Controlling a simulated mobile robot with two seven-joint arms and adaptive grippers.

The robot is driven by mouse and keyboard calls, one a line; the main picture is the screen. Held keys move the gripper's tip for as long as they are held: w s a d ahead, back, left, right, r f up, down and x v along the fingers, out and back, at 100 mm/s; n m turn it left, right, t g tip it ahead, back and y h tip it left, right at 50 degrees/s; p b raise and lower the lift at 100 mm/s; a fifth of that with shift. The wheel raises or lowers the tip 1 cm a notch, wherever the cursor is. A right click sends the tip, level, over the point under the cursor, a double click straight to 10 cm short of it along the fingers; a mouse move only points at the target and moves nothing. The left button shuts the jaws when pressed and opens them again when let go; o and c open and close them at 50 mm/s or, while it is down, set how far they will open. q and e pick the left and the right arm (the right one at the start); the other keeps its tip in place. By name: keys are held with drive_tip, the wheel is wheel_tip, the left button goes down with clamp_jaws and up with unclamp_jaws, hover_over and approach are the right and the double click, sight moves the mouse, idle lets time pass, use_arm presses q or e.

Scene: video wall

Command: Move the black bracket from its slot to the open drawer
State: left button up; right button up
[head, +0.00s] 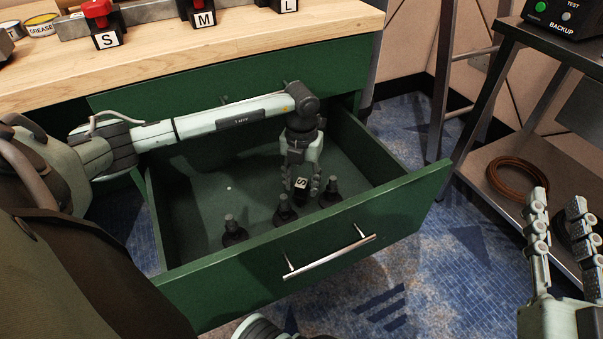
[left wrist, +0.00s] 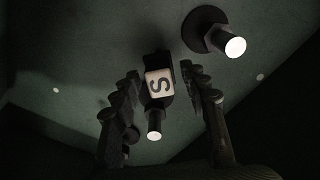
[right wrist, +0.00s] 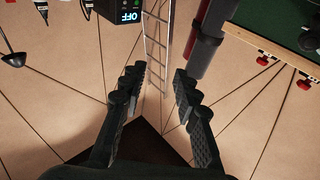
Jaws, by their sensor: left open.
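The open green drawer (head: 400,200) is pulled out below the bench top. My left gripper (head: 301,188) reaches down inside it, fingers apart. Between the fingers is a small black piece with a white S label (head: 301,184), which I take for the black bracket. It also shows between the open fingers (left wrist: 160,105) in the left wrist view, as the S-marked piece (left wrist: 158,85) close to the drawer floor. Whether it touches a finger or the floor, I cannot tell. My right gripper (head: 558,215) is open and empty at the right, away from the drawer.
Black round-based posts (head: 233,231) stand in the drawer, with others (head: 285,212) (head: 330,193) close to the left gripper. On the wooden bench top (head: 240,45) are black blocks marked S (head: 108,40), M and L. A metal shelf (head: 500,165) with a brown coil stands at right.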

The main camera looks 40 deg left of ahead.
use_arm(q)
wheel_tip(320, 180, up, 12)
drive_tip(key=p, duration=0.1)
drive_tip(key=shift+r, duration=0.15)
use_arm(e)
drive_tip(key=d+f+g+h, duration=0.2)
drive_tip(key=d+f+g, duration=0.1)
drive_tip(key=f, duration=0.5)
drive_tip(key=shift+w+d+g+h, duration=0.25)
drive_tip(key=shift+w+g+h, duration=0.05)
drive_tip(key=shift+w+g, duration=0.15)
use_arm(q)
drive_tip(key=shift+c, duration=0.5)
